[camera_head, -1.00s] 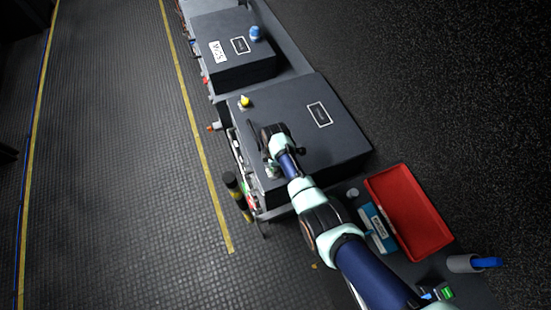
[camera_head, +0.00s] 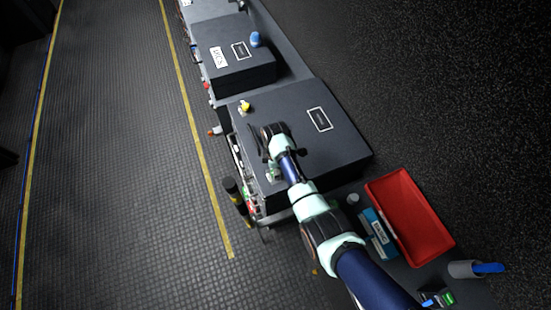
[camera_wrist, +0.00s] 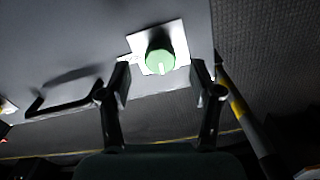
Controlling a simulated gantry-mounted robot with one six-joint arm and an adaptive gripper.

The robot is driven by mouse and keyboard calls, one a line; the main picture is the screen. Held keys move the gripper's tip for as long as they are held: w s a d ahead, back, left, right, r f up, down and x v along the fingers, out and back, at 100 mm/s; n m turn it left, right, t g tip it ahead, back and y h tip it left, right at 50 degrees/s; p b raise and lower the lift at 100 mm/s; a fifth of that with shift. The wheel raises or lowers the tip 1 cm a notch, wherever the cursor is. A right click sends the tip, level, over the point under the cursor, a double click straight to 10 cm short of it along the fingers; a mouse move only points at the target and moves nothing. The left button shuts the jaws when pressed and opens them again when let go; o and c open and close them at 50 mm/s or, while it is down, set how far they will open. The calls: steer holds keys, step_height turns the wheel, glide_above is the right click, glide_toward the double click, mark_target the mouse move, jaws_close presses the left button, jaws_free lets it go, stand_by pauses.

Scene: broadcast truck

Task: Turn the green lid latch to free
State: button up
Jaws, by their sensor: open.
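The green lid latch (camera_wrist: 160,60) is a round knob with a white pointer line, set on a white square plate (camera_wrist: 176,32). In the wrist view the pointer line points toward the bottom of the picture. My gripper (camera_wrist: 160,78) is open and empty, with one finger on each side of the knob and a gap to both. I cannot tell how far the fingertips are from the plate. In the head view my wrist covers most of the latch, at the front edge of the large grey case (camera_head: 290,110).
A black handle (camera_wrist: 65,105) stands left of the knob in the wrist view. In the head view, a yellow knob (camera_head: 245,106) is on the same case, a second case (camera_head: 235,65) stands behind, and a red tray (camera_head: 408,215) lies right of my arm.

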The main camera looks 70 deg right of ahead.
step_height(320, 180, up, 9)
stand_by(0.8)
